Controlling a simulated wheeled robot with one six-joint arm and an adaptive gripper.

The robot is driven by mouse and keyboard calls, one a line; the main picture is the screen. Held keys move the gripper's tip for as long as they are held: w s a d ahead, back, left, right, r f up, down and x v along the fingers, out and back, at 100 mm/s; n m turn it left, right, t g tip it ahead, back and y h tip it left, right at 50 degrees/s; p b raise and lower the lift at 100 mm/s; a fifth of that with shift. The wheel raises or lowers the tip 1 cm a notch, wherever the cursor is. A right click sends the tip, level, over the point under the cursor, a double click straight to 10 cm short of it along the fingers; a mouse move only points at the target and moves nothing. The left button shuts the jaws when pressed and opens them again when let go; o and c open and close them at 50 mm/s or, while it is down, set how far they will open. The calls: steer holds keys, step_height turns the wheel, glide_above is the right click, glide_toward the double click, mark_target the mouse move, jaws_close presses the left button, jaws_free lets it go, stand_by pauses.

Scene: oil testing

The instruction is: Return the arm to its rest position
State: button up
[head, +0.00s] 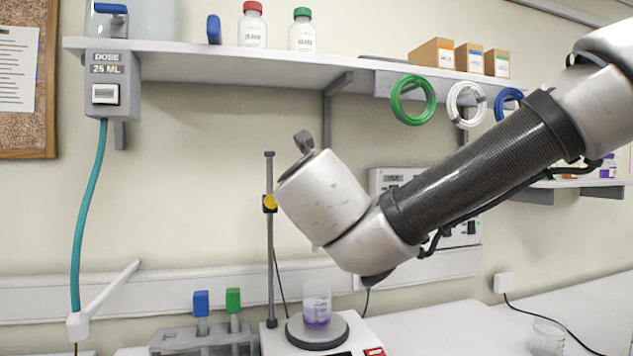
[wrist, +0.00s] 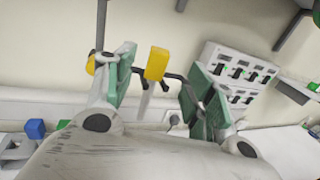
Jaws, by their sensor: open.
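My arm (head: 480,150) reaches in from the upper right in the head view, with its white wrist part (head: 325,195) in front of the stand and wall. My gripper (wrist: 160,78) is open in the wrist view, its two green-padded fingers spread apart. The head view does not show its fingers clearly. Between the fingers in the picture is a yellow block with a thin pale stem (wrist: 155,63), next to a dark clamp-like piece. The fingers look apart from it. I cannot tell how far beyond the fingertips it is.
A stand rod (head: 270,250) rises behind a hotplate (head: 318,330) bearing a beaker with purple liquid (head: 317,305). A rack (head: 195,342) is to its left, an empty beaker (head: 547,338) to its right. A shelf (head: 200,65) with bottles and hanging rings is above.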

steer(key=s+d+f+m+g+h, duration=0.25)
steer(key=d+f+m+g, duration=0.35)
steer(key=d+f+m, duration=0.4)
steer(key=s+d+f+m+g+h, duration=0.25)
steer(key=d+f+m+g, duration=0.25)
steer(key=d+f+m, duration=0.45)
steer(key=s+d+f+m+g+y, duration=0.2)
steer(key=s+d+f+m+y, duration=0.1)
steer(key=s+d+m, duration=1.2)
steer(key=shift+d+f+m+g+y, duration=0.15)
steer(key=shift+d+m+g+y, duration=0.15)
steer(key=shift+d+m+y, duration=0.75)
steer(key=shift+d+h, duration=0.15)
steer(key=shift+h, duration=0.1)
